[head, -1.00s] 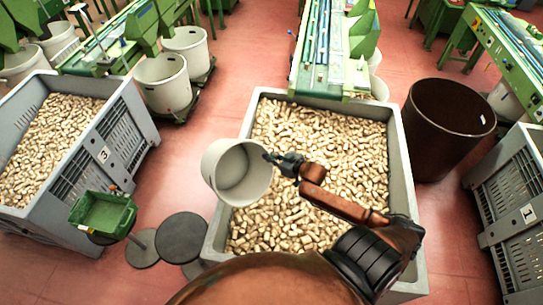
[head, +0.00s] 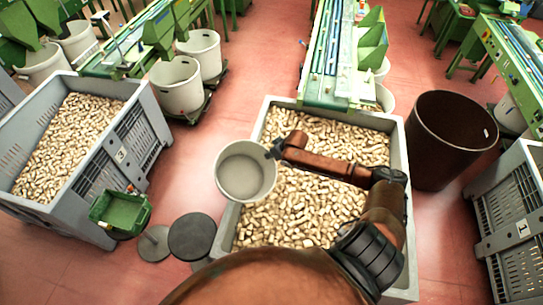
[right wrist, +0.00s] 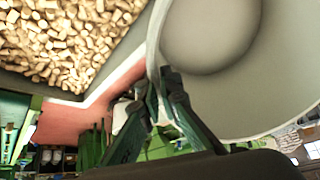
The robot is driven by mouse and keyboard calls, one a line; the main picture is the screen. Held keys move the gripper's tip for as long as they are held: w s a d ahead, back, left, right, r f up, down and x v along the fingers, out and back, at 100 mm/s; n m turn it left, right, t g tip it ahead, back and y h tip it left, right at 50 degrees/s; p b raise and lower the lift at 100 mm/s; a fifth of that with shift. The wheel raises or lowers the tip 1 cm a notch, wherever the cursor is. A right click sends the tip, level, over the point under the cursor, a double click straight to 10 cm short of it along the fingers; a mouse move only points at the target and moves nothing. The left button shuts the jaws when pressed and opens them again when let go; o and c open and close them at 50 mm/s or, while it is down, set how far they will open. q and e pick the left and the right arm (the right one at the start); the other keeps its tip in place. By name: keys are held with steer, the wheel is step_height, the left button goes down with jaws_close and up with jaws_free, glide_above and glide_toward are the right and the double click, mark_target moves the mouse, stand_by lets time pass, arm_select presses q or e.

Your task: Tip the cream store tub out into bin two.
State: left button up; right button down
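The cream tub (head: 246,172) is in the air over the left wall of the middle bin (head: 402,165), its mouth facing up toward the head camera. Its inside looks bare, with no corks showing. My right gripper (head: 273,151) is shut on the tub's rim at the right side. In the right wrist view the fingers (right wrist: 166,88) pinch the pale rim, and the tub (right wrist: 275,90) fills the upper right. The middle bin is grey and full of corks (head: 300,205); no number on it shows. My left gripper is not in view.
Grey bin 3 (head: 133,150), full of corks, stands left with a green tray (head: 120,212) at its near corner. A brown barrel (head: 445,155) and bin 1 (head: 515,235) stand right. A green conveyor (head: 338,60) reaches the middle bin's back. Dark round stools (head: 192,237) stand front left.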

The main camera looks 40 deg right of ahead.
steer(key=shift+w+r+g, duration=0.35)
steer(key=shift+w+g, duration=0.1)
steer(key=shift+g, duration=0.05)
steer(key=shift+w+g, duration=0.1)
steer(key=shift+g, duration=0.3)
steer(key=shift+f+g, duration=0.4)
steer(key=shift+g, duration=0.45)
steer(key=shift+f+g, duration=0.4)
steer(key=shift+g, duration=0.45)
steer(key=shift+b, duration=0.3)
